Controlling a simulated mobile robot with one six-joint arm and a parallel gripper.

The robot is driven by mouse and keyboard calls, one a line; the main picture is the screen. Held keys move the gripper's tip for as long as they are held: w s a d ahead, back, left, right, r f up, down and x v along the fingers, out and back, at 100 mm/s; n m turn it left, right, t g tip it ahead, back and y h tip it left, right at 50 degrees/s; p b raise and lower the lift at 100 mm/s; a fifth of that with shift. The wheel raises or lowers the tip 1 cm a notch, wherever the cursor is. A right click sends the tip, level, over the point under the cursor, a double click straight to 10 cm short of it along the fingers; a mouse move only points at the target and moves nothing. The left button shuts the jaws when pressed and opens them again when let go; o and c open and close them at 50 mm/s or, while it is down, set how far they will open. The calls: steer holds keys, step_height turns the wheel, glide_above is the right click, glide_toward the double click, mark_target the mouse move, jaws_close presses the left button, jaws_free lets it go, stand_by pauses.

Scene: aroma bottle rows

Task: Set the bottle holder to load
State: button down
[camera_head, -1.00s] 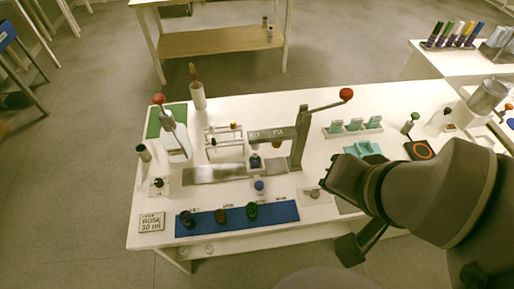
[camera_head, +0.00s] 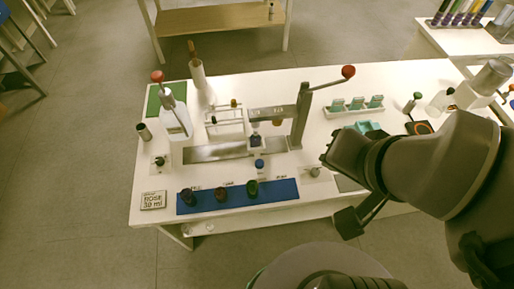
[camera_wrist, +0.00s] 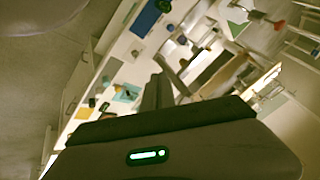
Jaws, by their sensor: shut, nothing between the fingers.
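The bottle holder (camera_head: 256,142) appears as a small pale block with a dark bottle-like piece in it, on the metal strip (camera_head: 205,153) under the grey press arm. A blue knob (camera_head: 259,163) stands just in front of it. The press (camera_head: 299,128) has a lever with a red ball (camera_head: 348,72). My gripper (camera_head: 328,158) is shut and empty, right of the holder and apart from it, over the table's front right part. In the wrist view my gripper (camera_wrist: 158,92) points toward the table. Any load marking is too small to read.
A white dispenser (camera_head: 175,122) with a red-ball lever stands left. Teal pieces in a rack (camera_head: 354,106) stand behind my gripper.

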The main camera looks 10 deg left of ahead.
stand_by(0.4)
steer(key=c, duration=1.8)
jaws_free()
steer(key=shift+w, duration=0.15)
steer(key=o, duration=0.7)
steer(key=w+n, duration=0.1)
steer(key=w+a+n+g, duration=0.1)
steer(key=w+n, duration=0.1)
steer(key=w+a+n, duration=0.1)
steer(key=w, duration=0.1)
steer(key=shift+a+f+g+p, duration=0.2)
steer(key=shift+g+p, duration=0.1)
steer(key=shift+g, duration=0.1)
steer(key=w+a+f+n+g, duration=0.1)
steer(key=w+a+f+n, duration=0.1)
steer(key=w+n, duration=0.2)
steer(key=shift+w+a+f, duration=0.35)
steer(key=shift+w+a, duration=0.05)
steer(key=shift+w, duration=0.25)
steer(key=n+g+h, duration=0.2)
steer(key=n+g, duration=0.1)
steer(key=n, duration=0.5)
glide_above(260, 162)
step_height(260, 162, down, 14)
step_height(260, 162, down, 16)
steer(key=b, duration=0.6)
steer(key=shift+s+f, duration=0.1)
steer(key=shift+f, duration=0.35)
